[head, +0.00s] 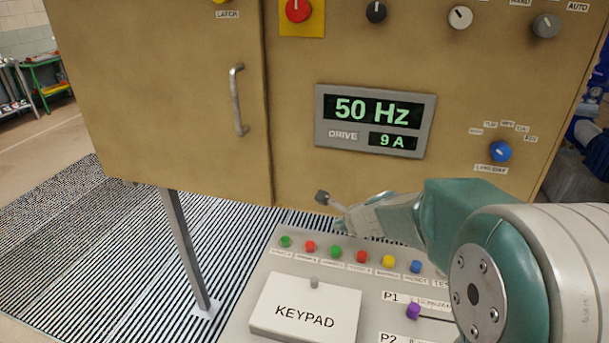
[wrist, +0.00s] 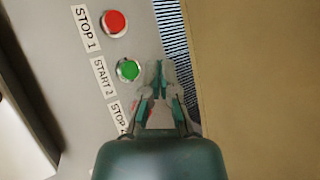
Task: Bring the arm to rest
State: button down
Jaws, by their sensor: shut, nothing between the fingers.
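My gripper (head: 330,198) is at the end of my arm, which reaches in from the right in the head view. It is above the far edge of the grey control desk (head: 262,285), in front of the tan cabinet (head: 170,90). In the wrist view my gripper (wrist: 154,70) points along the gap between desk and cabinet. Its fingers are together with nothing between them. It appears next to a green button (wrist: 128,70) labelled START. A red button (wrist: 115,23) labelled STOP 1 lies beyond it. Another red button is partly hidden behind the fingers.
The cabinet has a handle (head: 237,100), a display (head: 373,120) reading 50 Hz and 9 A, and several knobs along its top. A keypad cover (head: 305,310) and a purple knob (head: 413,311) are on the desk. Striped floor matting (head: 120,240) lies left of the desk, around a support leg (head: 185,250).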

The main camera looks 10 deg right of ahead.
jog(key=s+a+r+n+g, duration=0.1)
jog(key=s+a+r+n, duration=0.1)
jog(key=s+r+n, duration=0.35)
jog(key=s+a+r+n+g, duration=0.1)
jog(key=s+a+r+n, duration=0.1)
jog(key=s+n, duration=0.6)
jog(key=s+d+n+g+h, duration=0.1)
jog(key=s+d+n+h, duration=0.2)
jog(key=s+n, duration=0.6)
jog(key=s, duration=0.6)
jog(key=shift+d+n, duration=0.35)
